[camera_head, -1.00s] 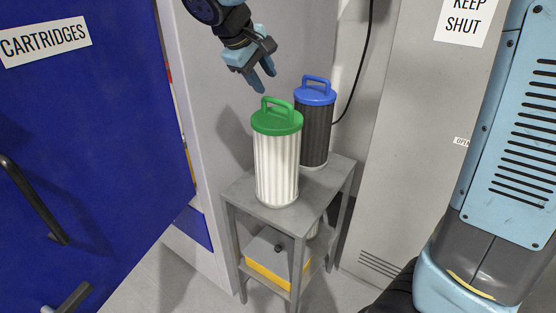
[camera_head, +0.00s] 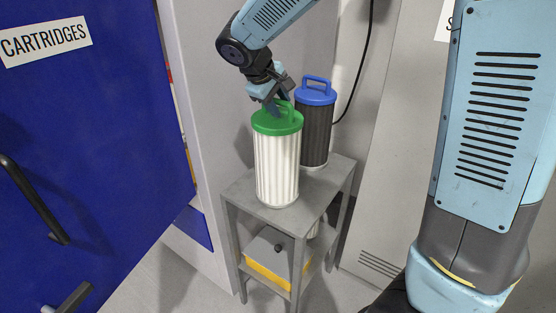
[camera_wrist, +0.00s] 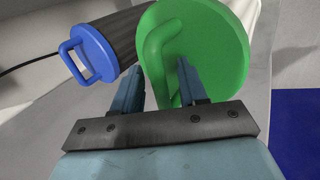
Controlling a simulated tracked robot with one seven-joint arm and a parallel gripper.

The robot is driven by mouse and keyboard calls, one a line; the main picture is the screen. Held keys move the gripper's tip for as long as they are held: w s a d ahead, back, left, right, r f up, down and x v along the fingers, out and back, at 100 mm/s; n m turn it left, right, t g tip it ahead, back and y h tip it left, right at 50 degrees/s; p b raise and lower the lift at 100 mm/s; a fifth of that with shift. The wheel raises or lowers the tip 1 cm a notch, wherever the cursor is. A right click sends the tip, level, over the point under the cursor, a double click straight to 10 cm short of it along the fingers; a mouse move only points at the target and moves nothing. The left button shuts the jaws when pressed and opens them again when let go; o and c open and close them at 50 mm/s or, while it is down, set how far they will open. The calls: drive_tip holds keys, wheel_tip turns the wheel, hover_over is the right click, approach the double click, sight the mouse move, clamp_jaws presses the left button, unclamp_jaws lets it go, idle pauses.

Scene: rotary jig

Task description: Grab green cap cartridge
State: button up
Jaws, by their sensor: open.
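The green cap cartridge (camera_head: 277,165) stands upright on a small grey table, with a white pleated body and a green cap with a loop handle. My gripper (camera_head: 279,107) is at the cap's handle, coming from above and behind. In the wrist view, my gripper (camera_wrist: 158,80) is open, with its two fingers apart at the green handle (camera_wrist: 163,50). One finger is left of the handle and the other is to its right, over the green cap (camera_wrist: 218,50). I cannot tell whether either finger touches the handle. The fingertips are partly hidden in the head view.
A dark cartridge with a blue cap (camera_head: 315,95) stands close behind and to the right; it also shows in the wrist view (camera_wrist: 92,53). The grey table (camera_head: 240,191) has a lower shelf with a grey and yellow box (camera_head: 270,262). A blue door (camera_head: 90,130) is at left.

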clamp_jaws()
idle(0.3)
idle(1.1)
